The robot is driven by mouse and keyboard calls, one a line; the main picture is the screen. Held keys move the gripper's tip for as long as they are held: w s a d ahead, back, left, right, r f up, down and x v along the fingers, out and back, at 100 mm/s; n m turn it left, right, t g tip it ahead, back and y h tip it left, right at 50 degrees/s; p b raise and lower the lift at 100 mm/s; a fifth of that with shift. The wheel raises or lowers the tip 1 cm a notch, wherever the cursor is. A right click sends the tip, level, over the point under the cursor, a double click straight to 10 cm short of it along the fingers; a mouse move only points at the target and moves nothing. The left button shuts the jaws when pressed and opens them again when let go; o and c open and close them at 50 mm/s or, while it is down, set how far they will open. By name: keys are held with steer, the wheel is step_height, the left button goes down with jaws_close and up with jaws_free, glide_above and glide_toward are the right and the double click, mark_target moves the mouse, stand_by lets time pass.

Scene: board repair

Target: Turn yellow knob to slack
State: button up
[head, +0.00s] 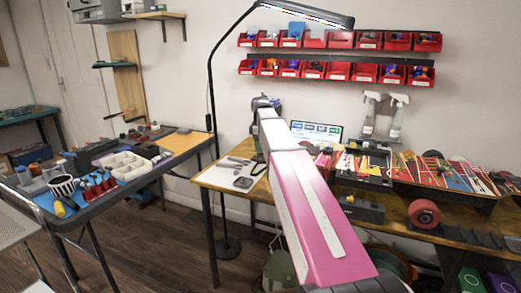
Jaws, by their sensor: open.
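My pink and white arm reaches from the bottom right toward the wooden workbench (205,180). It ends in a dark joint near the bench's back left. My gripper does not show; it may be hidden behind the arm. Part of the bench is also hidden behind the arm.
The left table (95,207) holds a white divided tray (123,166), a striped cup (64,186) and several red-handled tools. A lamp (211,110) stands between table and bench. The bench's right side is crowded, with a red wheel (424,214).

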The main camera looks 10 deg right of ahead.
step_height(320, 180, up, 9)
steer(key=shift+f, duration=0.2)
stand_by(0.4)
steer(key=s+d+t+y, duration=0.1)
steer(key=s+d+y, duration=0.1)
steer(key=d+y, duration=0.2)
steer(key=x, duration=1.1)
steer(key=shift+w+d+f, duration=0.15)
steer(key=shift+w+f, duration=0.05)
steer(key=shift+w, duration=0.25)
